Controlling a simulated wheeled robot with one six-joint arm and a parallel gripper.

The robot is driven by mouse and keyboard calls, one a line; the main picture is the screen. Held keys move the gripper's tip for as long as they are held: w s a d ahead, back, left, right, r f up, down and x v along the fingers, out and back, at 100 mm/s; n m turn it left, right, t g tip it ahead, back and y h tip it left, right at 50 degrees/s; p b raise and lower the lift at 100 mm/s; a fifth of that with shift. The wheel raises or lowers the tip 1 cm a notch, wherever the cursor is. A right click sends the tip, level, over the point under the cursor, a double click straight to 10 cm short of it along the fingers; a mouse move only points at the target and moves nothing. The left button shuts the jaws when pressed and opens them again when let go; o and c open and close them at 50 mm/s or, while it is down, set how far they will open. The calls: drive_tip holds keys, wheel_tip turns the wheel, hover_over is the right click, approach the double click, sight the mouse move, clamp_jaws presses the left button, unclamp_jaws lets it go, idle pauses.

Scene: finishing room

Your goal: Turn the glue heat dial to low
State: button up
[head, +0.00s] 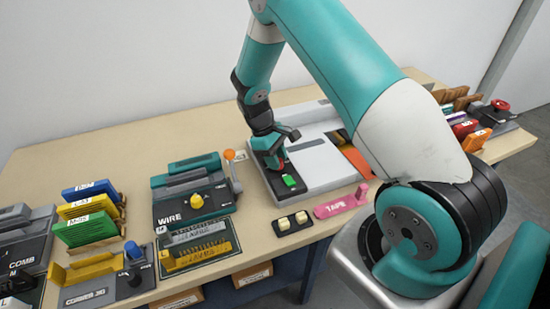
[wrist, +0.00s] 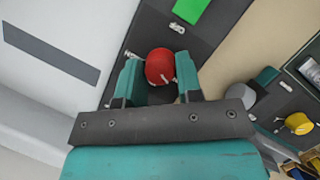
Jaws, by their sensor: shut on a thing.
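The glue heat dial, a round red knob (wrist: 160,66), sits on the dark panel of the white and grey machine (head: 312,172). My gripper (wrist: 157,80) is shut on this knob, with one teal finger on each side of it in the wrist view. In the head view my gripper (head: 272,160) reaches down onto the machine's left end and mostly hides the knob. Small pale marks (wrist: 177,27) lie on the panel around the knob, but I cannot read them. A bright green square (head: 291,181) is on the same panel.
Left of the machine stands the wire unit (head: 185,215) with a yellow knob (head: 197,202) and an orange-tipped lever (head: 230,156). A pink tape piece (head: 338,207) and a small block with two cream buttons (head: 291,222) lie in front. Bare table lies behind.

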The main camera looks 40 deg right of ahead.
drive_tip(key=shift+w+n, duration=0.1)
drive_tip(key=shift+n, duration=0.6)
drive_tip(key=o, duration=0.9)
drive_tip(key=shift+d+f, duration=0.1)
drive_tip(key=shift+r, duration=0.25)
drive_tip(key=b+v, duration=0.2)
drive_tip(key=v, duration=1.5)
drive_tip(key=shift+a, duration=0.4)
